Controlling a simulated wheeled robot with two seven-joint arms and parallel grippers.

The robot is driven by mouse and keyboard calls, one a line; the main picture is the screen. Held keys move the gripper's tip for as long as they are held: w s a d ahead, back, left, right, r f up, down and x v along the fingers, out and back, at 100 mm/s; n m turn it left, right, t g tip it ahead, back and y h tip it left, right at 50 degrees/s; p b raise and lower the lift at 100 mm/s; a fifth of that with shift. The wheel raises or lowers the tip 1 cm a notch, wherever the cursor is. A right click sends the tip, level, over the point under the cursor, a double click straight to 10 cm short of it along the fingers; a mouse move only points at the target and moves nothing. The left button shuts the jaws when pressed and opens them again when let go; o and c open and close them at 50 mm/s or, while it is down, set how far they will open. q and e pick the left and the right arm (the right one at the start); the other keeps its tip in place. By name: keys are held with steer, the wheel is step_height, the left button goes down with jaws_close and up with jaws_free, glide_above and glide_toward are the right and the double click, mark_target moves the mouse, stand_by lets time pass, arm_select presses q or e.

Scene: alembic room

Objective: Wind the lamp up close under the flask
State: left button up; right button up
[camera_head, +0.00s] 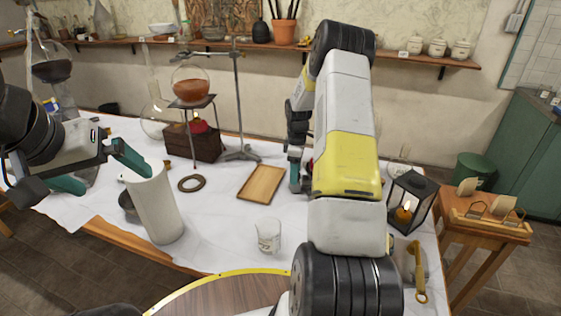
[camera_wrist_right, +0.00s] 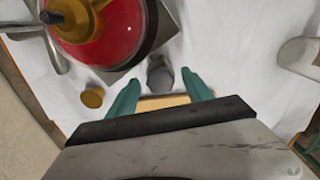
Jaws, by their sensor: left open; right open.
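A round flask of amber liquid (camera_head: 190,82) sits on a tripod stand (camera_head: 193,103) at the back of the cloth-covered table. A small red lamp (camera_head: 198,126) rests on a dark wooden box (camera_head: 192,143) below the flask, with a gap between them. My left gripper (camera_head: 98,170) is open at the left, one finger overlapping the top of a white cylinder in the picture. My right gripper (camera_head: 297,172) is mostly hidden by its arm; its open fingers show in the right wrist view (camera_wrist_right: 162,92). A red rounded vessel with a brass cap (camera_wrist_right: 95,30) lies beyond them there.
A metal retort stand (camera_head: 238,110) is right of the tripod. A wooden tray (camera_head: 261,184), dark ring (camera_head: 192,184) and glass beaker (camera_head: 268,235) lie nearer. The white cylinder (camera_head: 158,205) stands front left, a lantern (camera_head: 412,203) right. Bare cloth lies around the beaker.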

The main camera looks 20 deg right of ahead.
jaws_close()
steer(key=shift+m, duration=1)
jaws_free()
step_height(320, 180, up, 8)
steer(key=shift+f, duration=0.1)
